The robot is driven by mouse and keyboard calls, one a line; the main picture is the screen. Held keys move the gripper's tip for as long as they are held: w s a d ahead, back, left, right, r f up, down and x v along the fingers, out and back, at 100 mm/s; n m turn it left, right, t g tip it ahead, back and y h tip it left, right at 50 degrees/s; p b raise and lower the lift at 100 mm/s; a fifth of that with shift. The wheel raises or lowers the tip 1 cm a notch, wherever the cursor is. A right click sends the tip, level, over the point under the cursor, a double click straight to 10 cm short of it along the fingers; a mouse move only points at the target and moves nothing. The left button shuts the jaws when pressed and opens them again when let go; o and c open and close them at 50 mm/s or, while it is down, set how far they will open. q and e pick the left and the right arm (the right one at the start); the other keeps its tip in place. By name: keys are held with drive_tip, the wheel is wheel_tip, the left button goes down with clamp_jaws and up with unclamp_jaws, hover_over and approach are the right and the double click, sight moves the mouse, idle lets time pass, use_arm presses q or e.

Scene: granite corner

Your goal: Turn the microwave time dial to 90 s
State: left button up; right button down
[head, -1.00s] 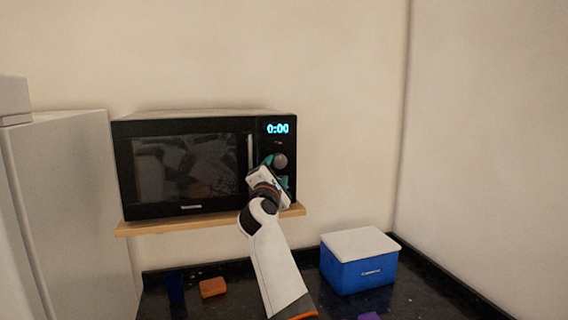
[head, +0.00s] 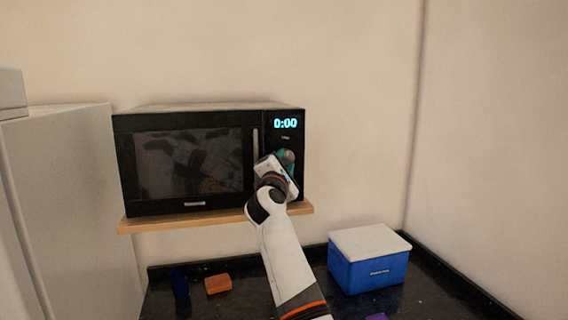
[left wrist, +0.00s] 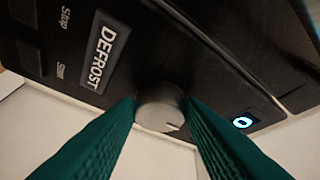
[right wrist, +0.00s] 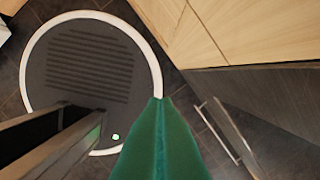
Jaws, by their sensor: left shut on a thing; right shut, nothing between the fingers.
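The black microwave (head: 190,170) sits on a wooden shelf, its display (head: 285,123) reading 0:00. The grey round time dial (head: 289,156) is on the control panel below the display, partly hidden by my gripper. In the left wrist view the dial (left wrist: 160,108) sits between the green fingers and shows a dark pointer mark. My left gripper (head: 284,158) is shut on the dial. My right gripper (right wrist: 163,100) is shut and empty; its green fingers meet over the floor, and it is outside the head view.
A blue box with a white lid (head: 368,270) stands on the dark counter. An orange block (head: 218,284) and a dark blue object (head: 180,283) lie left of my forearm. A purple item (head: 376,317) shows at the bottom edge. A white cabinet (head: 60,200) stands at left.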

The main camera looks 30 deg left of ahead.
use_arm(q)
drive_tip(key=shift+r+m+g+h+p, duration=0.2)
drive_tip(key=shift+r+m+h+p, duration=0.1)
drive_tip(key=shift+m+p, duration=0.45)
drive_tip(key=shift+r+m+g+h+p, duration=0.2)
drive_tip(key=shift+m+h+p, duration=0.1)
drive_tip(key=shift+m+p, duration=0.45)
drive_tip(key=shift+s+m+g+p, duration=0.1)
drive_tip(key=shift+m+g+p, duration=0.65)
drive_tip(key=shift+m, duration=0.35)
drive_tip(key=m+g, duration=0.2)
drive_tip(key=m, duration=0.1)
drive_tip(key=m+g, duration=0.1)
drive_tip(key=m, duration=0.1)
drive_tip(key=shift+r, duration=0.25)
drive_tip(key=m+g, duration=0.3)
drive_tip(key=shift+w+d+r+m+y, duration=0.2)
drive_tip(key=shift+w+d+m+y, duration=0.05)
drive_tip(key=shift+w+m+y, duration=0.1)
drive_tip(key=o, duration=1)
